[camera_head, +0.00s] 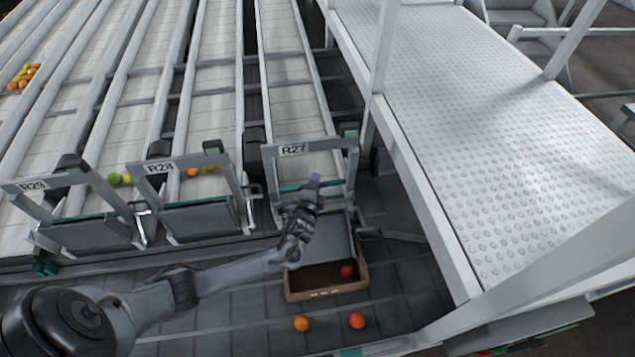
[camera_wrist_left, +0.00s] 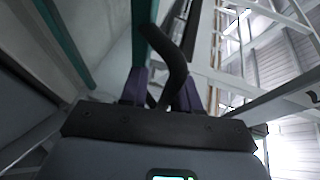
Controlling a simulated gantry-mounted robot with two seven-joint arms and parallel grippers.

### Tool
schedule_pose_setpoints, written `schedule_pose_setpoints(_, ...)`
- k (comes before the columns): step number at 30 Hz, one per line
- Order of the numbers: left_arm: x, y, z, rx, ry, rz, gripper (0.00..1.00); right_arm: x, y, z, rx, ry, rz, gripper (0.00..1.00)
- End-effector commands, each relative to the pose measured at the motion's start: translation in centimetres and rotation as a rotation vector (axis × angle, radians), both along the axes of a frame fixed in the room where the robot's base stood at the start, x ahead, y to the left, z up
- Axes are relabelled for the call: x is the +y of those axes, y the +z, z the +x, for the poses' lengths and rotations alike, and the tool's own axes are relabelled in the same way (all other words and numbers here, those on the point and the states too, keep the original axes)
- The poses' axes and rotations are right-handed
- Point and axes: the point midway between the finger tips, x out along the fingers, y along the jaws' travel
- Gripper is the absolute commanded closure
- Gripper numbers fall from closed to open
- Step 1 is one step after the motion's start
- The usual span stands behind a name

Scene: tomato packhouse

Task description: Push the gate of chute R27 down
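Chute R27 (camera_head: 293,150) stands at the middle of the head view, with a white frame and a teal bar (camera_head: 290,188) across its mouth. A grey panel (camera_head: 328,240) slopes below it at the carton's back; I cannot tell whether this is the gate. In the left wrist view, a dark curved bar (camera_wrist_left: 178,65) shows between the two purple fingers (camera_wrist_left: 162,92). I cannot tell whether they touch it. My right gripper is out of view.
A brown carton (camera_head: 328,294) below R27 holds a red tomato (camera_head: 347,270). Chutes R28 (camera_head: 160,167) and R29 (camera_head: 34,185) stand left. A raised textured walkway (camera_head: 500,150) borders the right.

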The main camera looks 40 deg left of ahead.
Motion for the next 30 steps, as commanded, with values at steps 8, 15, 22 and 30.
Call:
schedule_pose_setpoints(8, 0.0, -0.1, -0.1, 0.002, 0.002, 0.001, 0.62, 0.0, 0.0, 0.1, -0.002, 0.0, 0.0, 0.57)
schedule_pose_setpoints(15, -0.3, 0.2, -0.4, -0.001, 0.0, 0.001, 0.62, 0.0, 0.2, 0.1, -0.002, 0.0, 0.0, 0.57)
schedule_pose_setpoints(22, -1.8, 0.8, -3.0, -0.001, 0.0, -0.001, 0.62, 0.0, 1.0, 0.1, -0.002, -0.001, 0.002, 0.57)
schedule_pose_setpoints(30, -4.1, 1.6, -6.8, -0.001, 0.0, -0.001, 0.62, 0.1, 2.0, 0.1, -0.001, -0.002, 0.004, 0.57)
